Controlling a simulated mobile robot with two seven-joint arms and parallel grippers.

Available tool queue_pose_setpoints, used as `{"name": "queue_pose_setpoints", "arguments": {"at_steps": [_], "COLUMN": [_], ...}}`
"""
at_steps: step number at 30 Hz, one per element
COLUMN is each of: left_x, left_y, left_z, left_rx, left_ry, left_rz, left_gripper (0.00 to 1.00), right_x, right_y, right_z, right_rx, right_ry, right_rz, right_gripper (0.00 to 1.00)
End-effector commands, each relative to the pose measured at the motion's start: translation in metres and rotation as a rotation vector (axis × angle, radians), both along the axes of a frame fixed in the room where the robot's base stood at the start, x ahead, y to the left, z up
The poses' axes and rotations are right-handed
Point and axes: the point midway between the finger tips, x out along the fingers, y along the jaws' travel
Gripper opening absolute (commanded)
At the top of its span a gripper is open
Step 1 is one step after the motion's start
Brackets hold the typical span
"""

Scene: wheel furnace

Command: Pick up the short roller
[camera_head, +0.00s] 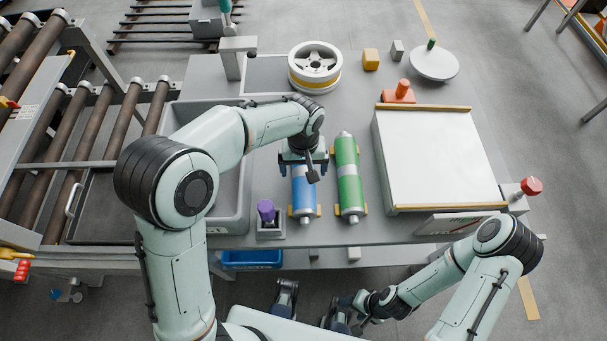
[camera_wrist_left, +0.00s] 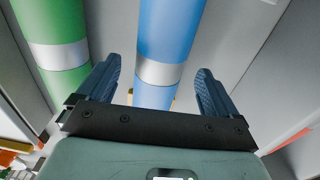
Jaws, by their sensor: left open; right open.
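The blue roller (camera_head: 303,192) lies on the grey table, its near end in an orange cradle; its far part is hidden by my left arm. The green roller (camera_head: 348,178) lies parallel just to its right and looks longer. My left gripper (camera_head: 308,168) is open over the blue roller. In the left wrist view, the blue roller (camera_wrist_left: 170,35) with its silver band runs between the two open fingers, and the green roller (camera_wrist_left: 58,40) is at left. I cannot tell how high the fingers are above it. My right gripper (camera_head: 345,312) is low, off the table's near edge, and empty.
A white-topped panel (camera_head: 435,155) stands right of the rollers. A grey bin (camera_head: 232,205) is at left, partly behind my arm. A purple-topped item (camera_head: 267,211) stands near the blue roller's near end. A white wheel (camera_head: 315,66) is at the back. A red button (camera_head: 531,186) is at right.

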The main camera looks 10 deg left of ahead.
Motion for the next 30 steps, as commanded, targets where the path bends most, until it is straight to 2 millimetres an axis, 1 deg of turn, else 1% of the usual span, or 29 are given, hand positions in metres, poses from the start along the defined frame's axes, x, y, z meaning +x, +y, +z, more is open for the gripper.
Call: {"name": "queue_pose_setpoints", "arguments": {"at_steps": [1, 3, 6, 9, 15, 16, 17, 18, 20, 21, 23, 24, 30], "left_x": [-0.002, -0.003, -0.002, -0.002, -0.002, -0.002, -0.002, -0.002, -0.002, -0.002, -0.002, -0.002, -0.001], "left_y": [0.0, 0.0, 0.0, 0.0, 0.0, 0.0, 0.0, 0.0, 0.0, 0.0, -0.001, 0.0, -0.001], "left_z": [-0.01, -0.021, -0.032, -0.037, -0.037, -0.037, -0.036, -0.036, -0.036, -0.036, -0.036, -0.036, -0.035], "left_rx": [0.002, 0.002, 0.001, 0.001, 0.0, 0.0, 0.0, 0.0, 0.0, 0.0, 0.0, 0.0, -0.002], "left_ry": [0.005, 0.004, 0.002, 0.001, 0.0, 0.0, 0.0, 0.0, 0.0, 0.0, 0.0, 0.0, -0.004], "left_rz": [0.0, 0.001, 0.001, 0.001, 0.001, 0.001, 0.001, 0.001, 0.001, 0.001, 0.001, 0.001, 0.0], "left_gripper": [0.94, 0.94, 0.94, 0.94, 0.94, 0.87, 0.77, 0.64, 0.45, 0.32, 0.12, 0.0, 0.0], "right_x": [0.0, -0.001, -0.001, -0.001, -0.001, -0.001, -0.001, -0.001, -0.001, -0.001, -0.001, -0.001, -0.001], "right_y": [0.0, 0.0, 0.0, 0.0, 0.0, 0.0, 0.0, 0.0, 0.0, 0.0, 0.0, 0.0, 0.0], "right_z": [-0.001, -0.002, -0.003, -0.003, -0.003, -0.003, -0.003, -0.003, -0.003, -0.003, -0.003, -0.003, -0.003], "right_rx": [0.0, 0.0, 0.0, 0.0, 0.0, 0.0, 0.0, 0.0, 0.0, 0.0, 0.0, 0.0, 0.0], "right_ry": [0.0, 0.001, 0.001, 0.001, 0.001, 0.001, 0.001, 0.001, 0.001, 0.001, 0.001, 0.001, 0.001], "right_rz": [0.0, 0.0, 0.0, 0.0, 0.0, 0.0, 0.0, 0.0, 0.0, 0.0, 0.0, 0.0, 0.0], "right_gripper": [0.59, 0.59, 0.59, 0.59, 0.59, 0.59, 0.59, 0.59, 0.59, 0.59, 0.59, 0.59, 0.59]}}
